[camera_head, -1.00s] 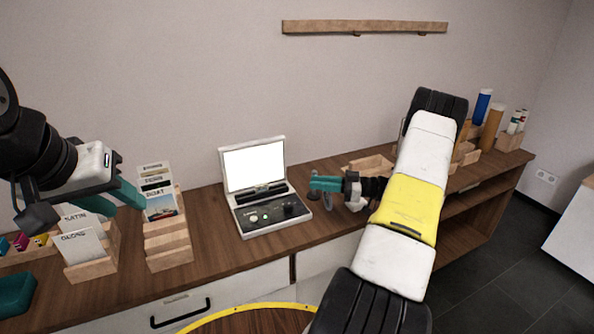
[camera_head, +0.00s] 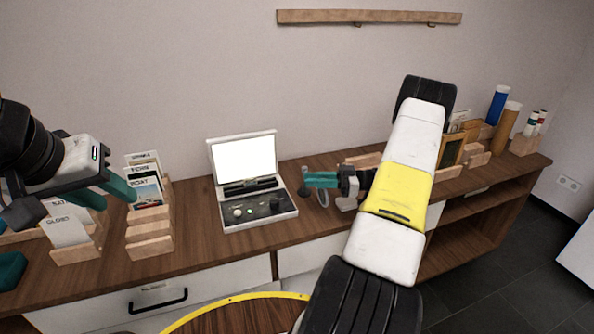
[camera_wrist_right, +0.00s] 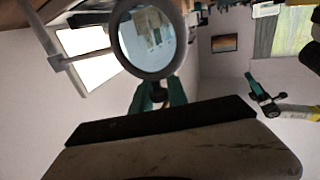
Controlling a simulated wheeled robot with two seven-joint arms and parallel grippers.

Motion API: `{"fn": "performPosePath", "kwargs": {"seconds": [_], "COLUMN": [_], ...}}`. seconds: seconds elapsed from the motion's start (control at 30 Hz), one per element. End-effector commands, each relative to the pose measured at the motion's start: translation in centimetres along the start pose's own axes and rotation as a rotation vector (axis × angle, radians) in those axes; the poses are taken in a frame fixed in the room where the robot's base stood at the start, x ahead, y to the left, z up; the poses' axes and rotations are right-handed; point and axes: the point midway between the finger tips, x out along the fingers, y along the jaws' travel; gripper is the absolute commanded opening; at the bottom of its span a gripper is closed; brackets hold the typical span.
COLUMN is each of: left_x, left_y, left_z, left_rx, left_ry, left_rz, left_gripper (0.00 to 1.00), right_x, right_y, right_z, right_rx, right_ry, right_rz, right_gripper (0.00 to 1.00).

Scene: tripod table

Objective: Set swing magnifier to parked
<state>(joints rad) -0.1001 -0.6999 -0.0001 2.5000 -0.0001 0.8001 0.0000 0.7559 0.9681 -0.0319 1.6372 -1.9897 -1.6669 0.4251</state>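The swing magnifier (camera_wrist_right: 148,38) shows in the right wrist view as a round lens in a grey ring, with a grey arm to its left. In the head view its ring (camera_head: 323,198) is small and partly hidden below my right gripper (camera_head: 318,180). In the wrist view my right gripper's teal fingers (camera_wrist_right: 160,88) reach up to the ring's lower edge, with a small dark part between them. I cannot tell whether they clamp it. My left gripper (camera_head: 108,192) is at the left, fingers apart and empty, in front of the card holders.
A white case with a lit screen and knobs (camera_head: 262,207) stands left of my right gripper. Wooden card holders (camera_head: 150,245) stand at the left. Tubes (camera_head: 507,127) and wooden holders stand at the right end of the counter (camera_head: 205,262). A wooden rail (camera_head: 370,17) is on the wall.

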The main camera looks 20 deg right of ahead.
Motion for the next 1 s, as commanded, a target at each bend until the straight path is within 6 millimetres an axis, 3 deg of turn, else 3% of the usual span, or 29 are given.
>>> {"fn": "performPosePath", "kwargs": {"seconds": [0.03, 0.1, 0.47, 0.8, 1.0], "left_x": [0.0, 0.0, 0.0, 0.0, 0.0], "left_y": [0.0, 0.0, 0.0, 0.0, 0.0], "left_z": [0.0, 0.0, 0.0, 0.0, 0.0], "left_rx": [0.0, 0.0, 0.0, 0.0, 0.0], "left_ry": [0.0, 0.0, 0.0, 0.0, 0.0], "left_rz": [0.0, 0.0, 0.0, 0.0, 0.0], "left_gripper": [0.36, 0.36, 0.36, 0.36, 0.36], "right_x": [-0.2, -0.2, -0.5, -5.9, -7.8], "right_y": [0.2, 0.2, 0.1, 0.2, 0.1], "right_z": [-0.2, -0.2, -0.1, -0.1, -0.1], "right_rx": [-0.006, -0.006, -0.003, -0.005, -0.003], "right_ry": [0.0, 0.0, -0.001, -0.002, -0.001], "right_rz": [0.006, 0.005, 0.005, 0.007, 0.005], "right_gripper": [0.27, 0.39, 0.39, 0.39, 0.39]}}
